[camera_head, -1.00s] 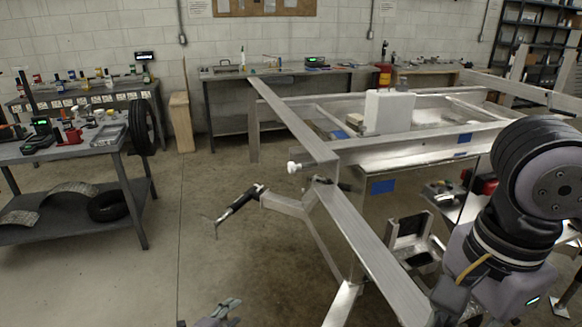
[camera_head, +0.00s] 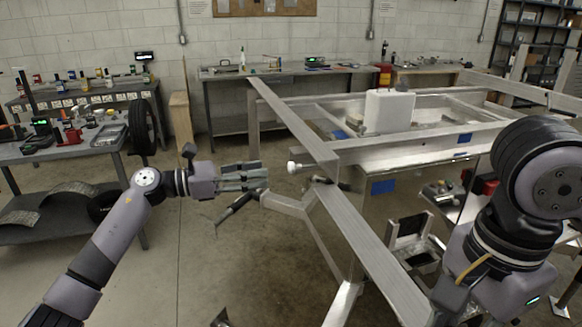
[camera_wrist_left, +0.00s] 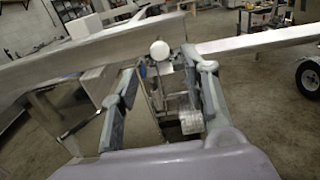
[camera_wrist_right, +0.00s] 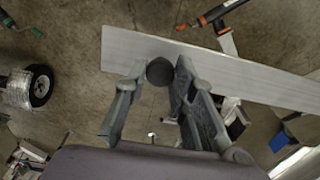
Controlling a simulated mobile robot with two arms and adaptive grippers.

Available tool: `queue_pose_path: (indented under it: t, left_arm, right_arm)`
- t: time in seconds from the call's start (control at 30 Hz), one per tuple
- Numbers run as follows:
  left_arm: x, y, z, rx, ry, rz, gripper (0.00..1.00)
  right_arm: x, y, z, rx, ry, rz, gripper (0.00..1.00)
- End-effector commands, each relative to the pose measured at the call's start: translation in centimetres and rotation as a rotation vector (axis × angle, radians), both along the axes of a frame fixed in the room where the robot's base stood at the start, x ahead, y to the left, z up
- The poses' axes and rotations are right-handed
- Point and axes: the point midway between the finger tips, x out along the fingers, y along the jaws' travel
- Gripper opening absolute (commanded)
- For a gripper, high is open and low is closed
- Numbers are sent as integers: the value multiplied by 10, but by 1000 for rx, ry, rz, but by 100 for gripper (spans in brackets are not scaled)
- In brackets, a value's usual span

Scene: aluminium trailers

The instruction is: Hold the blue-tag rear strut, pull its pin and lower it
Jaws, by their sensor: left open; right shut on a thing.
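An aluminium beam (camera_head: 365,235) runs from the trailer's front corner down to the lower right. A blue tag (camera_head: 382,187) is on the trailer side behind it. A white round knob (camera_head: 293,167) sticks out leftward near the corner. My left gripper (camera_head: 258,178) is open and empty, just left of this knob and apart from it. In the left wrist view the knob (camera_wrist_left: 160,50) appears beyond and between the open fingertips. In the right wrist view my right gripper (camera_wrist_right: 158,68) is shut on a dark round knob (camera_wrist_right: 160,71) against a beam (camera_wrist_right: 225,75). The head view hides that grip.
A black-handled crank (camera_head: 236,207) lies just below my left gripper. A white box (camera_head: 389,111) stands on the trailer frame. A workbench (camera_head: 75,148) with tools is at the left.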

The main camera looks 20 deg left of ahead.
Motion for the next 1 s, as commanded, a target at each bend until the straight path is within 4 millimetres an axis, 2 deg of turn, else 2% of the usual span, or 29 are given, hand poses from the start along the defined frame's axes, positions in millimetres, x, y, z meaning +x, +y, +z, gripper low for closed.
queue_pose_path:
  t: [0.2, 0.43, 0.6, 0.87, 1.0]
  left_arm:
    - [29, -37, 1, -7, 0, 0, 42]
    - [49, -63, 1, -7, 1, 1, 42]
    - [55, -70, 0, -5, 2, 3, 42]
    - [56, -71, 0, -5, 2, 2, 42]
    - [56, -71, 0, -5, 2, 2, 33]
  right_arm:
    - [0, 0, 1, 1, -2, 0, 0]
    - [0, 0, 1, 1, -2, 0, 0]
    - [0, 0, 1, 1, -1, 0, 0]
    - [0, 0, 0, 1, -1, -1, 0]
    - [0, 0, 1, 1, -1, -1, 0]
